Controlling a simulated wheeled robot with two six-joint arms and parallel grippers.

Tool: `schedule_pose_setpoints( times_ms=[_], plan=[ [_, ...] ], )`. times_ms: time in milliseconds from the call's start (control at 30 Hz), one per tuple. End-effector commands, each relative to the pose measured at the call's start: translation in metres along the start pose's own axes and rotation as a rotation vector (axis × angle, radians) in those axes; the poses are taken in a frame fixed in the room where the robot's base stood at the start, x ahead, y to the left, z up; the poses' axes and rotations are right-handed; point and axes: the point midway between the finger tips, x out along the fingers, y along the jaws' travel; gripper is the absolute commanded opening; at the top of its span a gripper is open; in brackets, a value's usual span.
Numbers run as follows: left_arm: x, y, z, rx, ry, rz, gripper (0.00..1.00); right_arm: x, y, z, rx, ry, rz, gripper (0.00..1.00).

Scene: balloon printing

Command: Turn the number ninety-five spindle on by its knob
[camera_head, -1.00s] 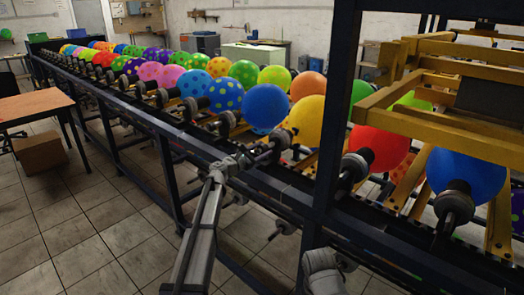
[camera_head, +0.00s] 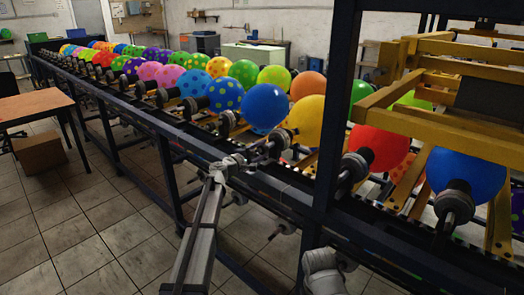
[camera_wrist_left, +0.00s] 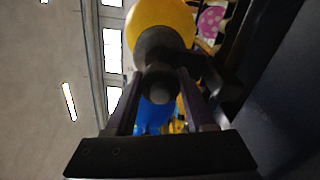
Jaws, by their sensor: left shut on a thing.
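My left gripper (camera_head: 236,162) is at the front side of the long balloon rack, shut on the knob end of a dark spindle (camera_head: 274,143). A yellow balloon (camera_head: 308,121) sits on the far end of that spindle. In the left wrist view, the spindle's knob (camera_wrist_left: 160,90) lies between the two fingers, with the yellow balloon (camera_wrist_left: 163,20) behind it. No number can be read on the spindle, so I cannot tell whether it is number ninety-five. My right gripper is not seen.
The dark rack rail (camera_head: 140,108) carries a long row of coloured balloons. A dark upright post (camera_head: 338,100) and a yellow frame (camera_head: 440,75) stand to the right. A red balloon (camera_head: 378,146) is beyond the post. A wooden table (camera_head: 35,103) and tiled floor are at left.

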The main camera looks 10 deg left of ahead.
Motion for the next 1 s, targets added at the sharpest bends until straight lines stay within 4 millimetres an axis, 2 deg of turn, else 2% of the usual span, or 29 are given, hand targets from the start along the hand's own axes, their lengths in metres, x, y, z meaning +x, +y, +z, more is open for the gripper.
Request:
schedule_pose_setpoints(
  times_ms=[200, 500, 1000],
  plan=[
    [-0.0006, -0.0010, 0.0007, 0.182, -0.001, -0.001, 0.00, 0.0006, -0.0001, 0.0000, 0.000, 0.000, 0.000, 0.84],
    [-0.0007, -0.0014, 0.0008, 0.359, -0.001, -0.001, 0.00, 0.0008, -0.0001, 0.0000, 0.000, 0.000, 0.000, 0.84],
    [-0.0009, -0.0017, 0.0009, 0.448, -0.001, -0.002, 0.00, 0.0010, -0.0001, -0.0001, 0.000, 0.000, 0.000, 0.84]
  ],
)
